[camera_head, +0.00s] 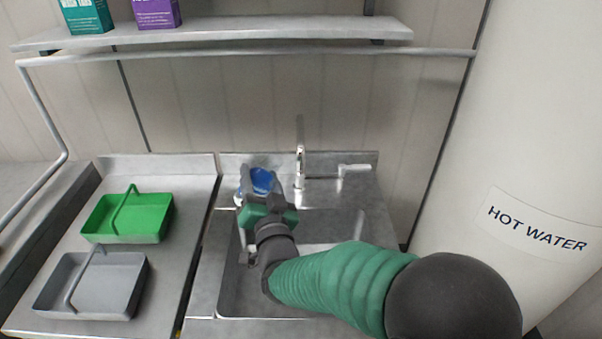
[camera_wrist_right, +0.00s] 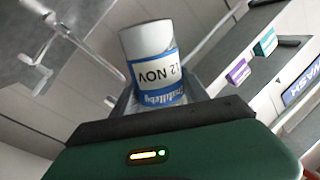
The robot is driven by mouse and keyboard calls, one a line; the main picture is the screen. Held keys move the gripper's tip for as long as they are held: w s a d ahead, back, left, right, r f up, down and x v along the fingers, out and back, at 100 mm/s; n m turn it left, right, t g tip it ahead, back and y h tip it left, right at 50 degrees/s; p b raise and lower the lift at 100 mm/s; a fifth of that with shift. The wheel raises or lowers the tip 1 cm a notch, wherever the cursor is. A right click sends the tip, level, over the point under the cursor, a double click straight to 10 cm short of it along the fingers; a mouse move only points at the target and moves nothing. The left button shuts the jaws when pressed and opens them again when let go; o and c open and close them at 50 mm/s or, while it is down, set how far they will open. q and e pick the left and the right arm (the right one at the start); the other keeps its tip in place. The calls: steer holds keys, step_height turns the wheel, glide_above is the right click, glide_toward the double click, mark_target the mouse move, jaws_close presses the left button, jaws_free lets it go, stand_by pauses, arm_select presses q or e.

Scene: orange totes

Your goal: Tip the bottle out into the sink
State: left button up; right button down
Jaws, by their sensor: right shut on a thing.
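The bottle (camera_head: 262,181) shows as a blue and white shape near the back left edge of the sink (camera_head: 335,228). In the right wrist view the bottle (camera_wrist_right: 150,42) is white with a blue band and a label reading "12 NOV" upside down. My right gripper (camera_head: 258,188) is shut on the bottle, with a finger on each side of it. My right arm reaches across the sink and hides part of the basin. No liquid is visible. My left gripper is not in view.
A tap (camera_head: 300,166) stands behind the sink, just right of the bottle. A green tray (camera_head: 150,222) and a grey tray (camera_head: 118,290) sit on the left counter. A hot water tank (camera_head: 540,120) stands at right. A shelf (camera_head: 220,29) holds boxes above.

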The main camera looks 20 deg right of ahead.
mark_target(256, 165)
steer(key=shift+d+r+m, duration=0.2)
steer(key=shift+r+m, duration=0.1)
steer(key=shift+m, duration=0.4)
steer(key=shift+r+m+t, duration=0.3)
steer(key=shift+r+m, duration=0.05)
steer(key=shift+m, duration=0.35)
steer(key=shift+a+r+m+h, duration=0.25)
steer(key=shift+r+m+h, duration=0.35)
steer(key=shift+m, duration=0.4)
steer(key=m, duration=0.1)
steer(key=r+m, duration=0.1)
steer(key=m, duration=0.1)
steer(key=shift+w+a+r+t+h, duration=0.1)
steer(key=shift+a+r+t+h, duration=0.1)
steer(key=shift+r+t+h, duration=0.1)
steer(key=shift+d+r+m+h, duration=0.1)
steer(key=shift+r+m+h, duration=0.3)
steer(key=shift+m, duration=0.4)
steer(key=shift+s+d+r+m+h+p, duration=0.2)
steer(key=shift+d+r+m+h+p, duration=0.25)
steer(key=shift+m, duration=0.55)
steer(key=shift+d+f+b, duration=0.1)
steer(key=shift+b, duration=0.35)
steer(key=shift+r+m+b, duration=0.25)
steer(key=shift+m+b, duration=0.15)
steer(key=shift+m, duration=0.2)
steer(key=shift+d+r+m+h+b, duration=0.1)
steer(key=shift+r+m+h+b, duration=0.25)
steer(key=shift+m+b, duration=0.4)
